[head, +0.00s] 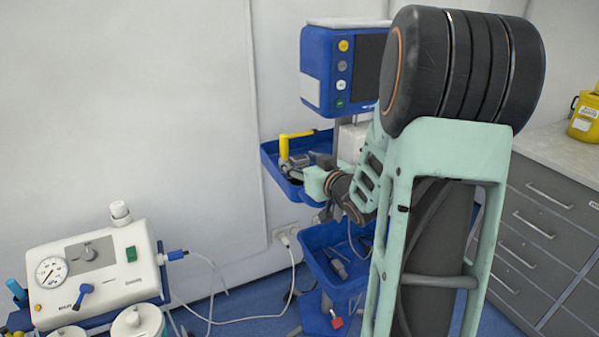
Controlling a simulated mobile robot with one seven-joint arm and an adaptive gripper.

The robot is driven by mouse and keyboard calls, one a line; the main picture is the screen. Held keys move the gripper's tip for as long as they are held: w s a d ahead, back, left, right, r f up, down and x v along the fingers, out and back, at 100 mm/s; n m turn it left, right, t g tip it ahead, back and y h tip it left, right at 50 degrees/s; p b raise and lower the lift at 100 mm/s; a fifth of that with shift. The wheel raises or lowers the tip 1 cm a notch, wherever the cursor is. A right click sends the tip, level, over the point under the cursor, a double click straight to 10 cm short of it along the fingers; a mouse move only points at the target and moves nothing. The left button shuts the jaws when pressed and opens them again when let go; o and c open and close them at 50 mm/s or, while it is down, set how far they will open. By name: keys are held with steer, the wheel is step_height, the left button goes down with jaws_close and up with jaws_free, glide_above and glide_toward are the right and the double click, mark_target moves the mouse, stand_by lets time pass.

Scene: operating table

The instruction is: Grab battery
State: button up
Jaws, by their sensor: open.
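My gripper (297,164) is over the upper blue tray (270,165) of the stand, at the end of my mint-green arm. It is small in view, and its fingers are hard to separate from the dark items in the tray. A yellow angled piece (284,146) stands up at the tray's left side, close to the gripper. I cannot pick out a battery with certainty; part of the tray's contents is hidden behind my gripper and arm. I cannot tell whether the fingers touch anything.
A blue monitor (328,68) stands above the tray. A lower blue basket (318,240) holds a small grey item (338,268). A white pump unit (95,270) with cables is at lower left. Grey drawers (545,225) and a yellow container (584,118) are at right.

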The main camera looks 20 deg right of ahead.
steer(key=shift+w, duration=0.3)
steer(key=shift+c, duration=0.7)
steer(key=c, duration=1.3)
